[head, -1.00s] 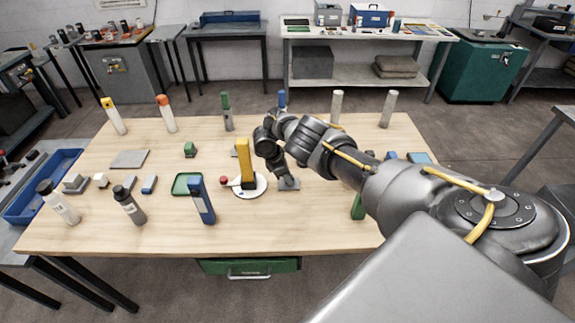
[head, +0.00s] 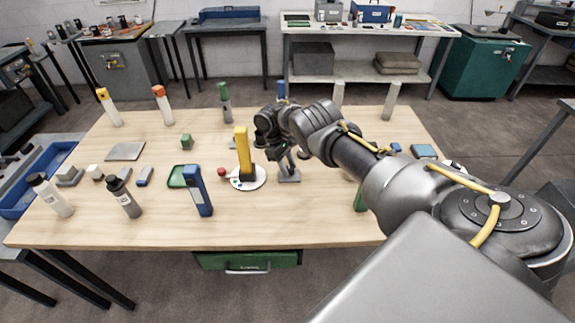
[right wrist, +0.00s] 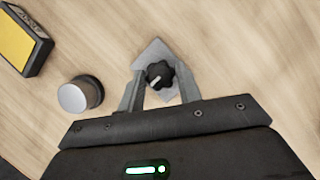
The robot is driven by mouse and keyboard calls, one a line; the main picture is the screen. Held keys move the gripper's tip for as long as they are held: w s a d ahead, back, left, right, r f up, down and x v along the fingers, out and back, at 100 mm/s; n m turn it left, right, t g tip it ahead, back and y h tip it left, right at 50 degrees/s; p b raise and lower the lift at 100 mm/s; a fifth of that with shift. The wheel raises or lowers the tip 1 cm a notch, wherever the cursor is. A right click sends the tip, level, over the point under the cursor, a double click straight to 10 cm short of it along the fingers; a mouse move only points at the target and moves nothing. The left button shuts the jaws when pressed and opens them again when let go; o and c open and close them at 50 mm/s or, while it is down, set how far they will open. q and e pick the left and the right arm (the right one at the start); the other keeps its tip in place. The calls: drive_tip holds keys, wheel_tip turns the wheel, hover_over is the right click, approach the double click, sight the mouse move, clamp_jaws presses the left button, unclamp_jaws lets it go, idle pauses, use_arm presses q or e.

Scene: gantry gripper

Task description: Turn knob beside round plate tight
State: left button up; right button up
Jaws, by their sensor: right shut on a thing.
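The knob (right wrist: 158,74) is black and lobed with a white mark. It sits on a small grey square plate (right wrist: 150,55), which also shows in the head view (head: 288,178). My right gripper (right wrist: 160,84) is shut on the knob, one finger on each side. In the head view the right gripper (head: 283,154) is over the grey plate, and the knob is mostly hidden there. The white round plate (head: 260,182) lies just left of it, with an upright yellow block (head: 242,152) on it. My left gripper is not in view.
A dark cylinder with a silver top (right wrist: 80,95) stands close left of the fingers in the wrist view. A blue block (head: 199,190) and a green tray (head: 176,177) are further left on the wooden table (head: 300,228). The table's front is clear.

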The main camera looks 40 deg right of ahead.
idle(0.4)
drive_tip(key=o, duration=1)
drive_tip(key=b+v, duration=0.2)
drive_tip(key=v, duration=0.9)
drive_tip(key=shift+s+d, duration=0.1)
